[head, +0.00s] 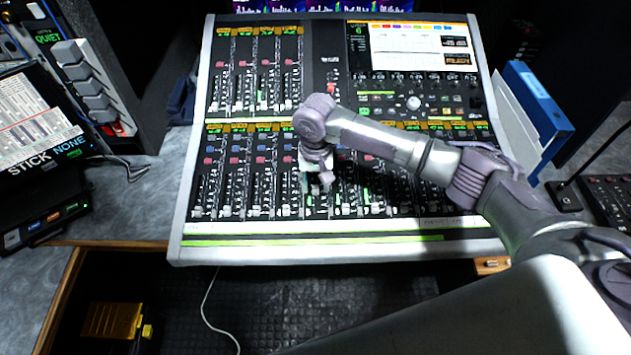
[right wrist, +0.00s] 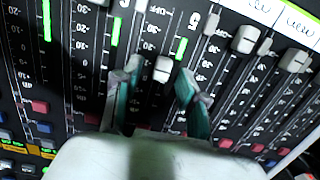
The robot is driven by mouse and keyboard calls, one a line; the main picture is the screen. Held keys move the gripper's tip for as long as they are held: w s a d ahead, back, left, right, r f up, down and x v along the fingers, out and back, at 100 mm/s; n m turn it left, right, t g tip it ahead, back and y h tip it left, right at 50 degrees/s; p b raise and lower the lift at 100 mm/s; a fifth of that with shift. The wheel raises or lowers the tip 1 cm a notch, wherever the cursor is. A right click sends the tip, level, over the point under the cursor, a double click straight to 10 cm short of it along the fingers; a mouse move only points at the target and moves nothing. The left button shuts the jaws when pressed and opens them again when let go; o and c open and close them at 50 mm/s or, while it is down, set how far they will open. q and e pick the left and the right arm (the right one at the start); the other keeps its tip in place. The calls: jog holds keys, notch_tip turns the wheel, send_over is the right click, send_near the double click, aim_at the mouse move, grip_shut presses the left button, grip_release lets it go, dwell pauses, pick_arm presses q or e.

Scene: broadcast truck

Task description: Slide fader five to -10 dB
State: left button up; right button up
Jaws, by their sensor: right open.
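The mixing console (head: 330,240) fills the middle of the head view, with a lower bank of faders along its front. My right gripper (head: 318,182) points down over this bank, left of its middle. In the right wrist view the right gripper (right wrist: 161,77) is open, its two fingers on either side of a white fader cap (right wrist: 163,68). I cannot tell whether the fingers touch the cap. The arm hides part of the bank in the head view. My left gripper is not in view.
Other white fader caps (right wrist: 245,39) stand close by in neighbouring slots. A console screen (head: 405,45) is at the back right, a blue binder (head: 538,95) to the right.

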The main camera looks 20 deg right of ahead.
aim_at(316, 185)
jog(key=shift+r, duration=0.15)
notch_tip(316, 185, up, 12)
dwell(0.3)
dwell(0.4)
